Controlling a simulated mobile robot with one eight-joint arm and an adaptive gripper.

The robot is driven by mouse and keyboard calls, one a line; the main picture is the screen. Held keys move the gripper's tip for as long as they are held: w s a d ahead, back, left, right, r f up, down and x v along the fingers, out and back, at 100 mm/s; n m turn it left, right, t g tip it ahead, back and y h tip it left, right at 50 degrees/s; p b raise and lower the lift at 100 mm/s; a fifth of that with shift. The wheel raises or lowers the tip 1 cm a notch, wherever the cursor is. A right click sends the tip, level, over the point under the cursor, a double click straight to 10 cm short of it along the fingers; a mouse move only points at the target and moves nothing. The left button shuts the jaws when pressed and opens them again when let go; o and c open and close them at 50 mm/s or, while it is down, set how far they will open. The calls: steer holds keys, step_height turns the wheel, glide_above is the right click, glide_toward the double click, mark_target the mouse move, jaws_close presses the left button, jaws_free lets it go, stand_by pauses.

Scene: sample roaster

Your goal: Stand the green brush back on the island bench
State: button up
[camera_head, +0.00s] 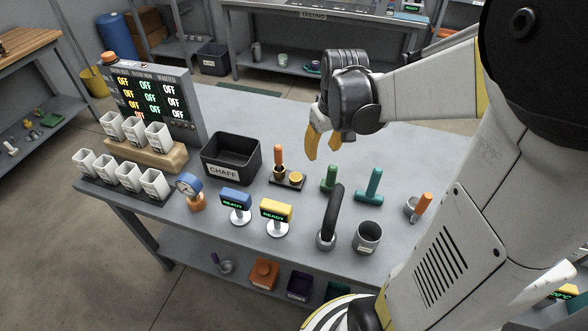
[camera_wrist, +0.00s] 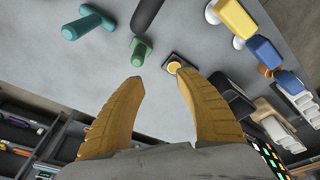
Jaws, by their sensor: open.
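A green brush (camera_head: 329,179) with a short handle is on the grey island bench (camera_head: 270,118), right of the small dark tray. It also shows in the wrist view (camera_wrist: 141,50), beyond my fingertips. I cannot tell for sure whether it stands or lies. A teal T-shaped tool (camera_head: 371,186) is just right of it, and it is at the upper left of the wrist view (camera_wrist: 88,22). My gripper (camera_head: 323,150) has orange-yellow fingers, spread apart and empty. It hangs above the bench, behind the green brush in the head view, not touching it.
A black chaff bin (camera_head: 231,157), a small tray (camera_head: 287,181) with an orange-handled tool, two READY displays (camera_head: 236,204), a black curved handle (camera_head: 331,215) and a grey cup (camera_head: 368,238) stand nearby. The bench's back part is mostly clear.

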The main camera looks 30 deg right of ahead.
steer(key=s+a+r+t, duration=0.2)
steer(key=s+a+r, duration=0.1)
steer(key=a, duration=0.5)
steer(key=s+a+r+t, duration=0.2)
steer(key=s+a+r, duration=0.2)
steer(key=a, duration=0.4)
steer(key=shift+s+a+r+n+t+y, duration=0.3)
steer(key=shift+s+t, duration=0.1)
steer(key=shift+s, duration=0.45)
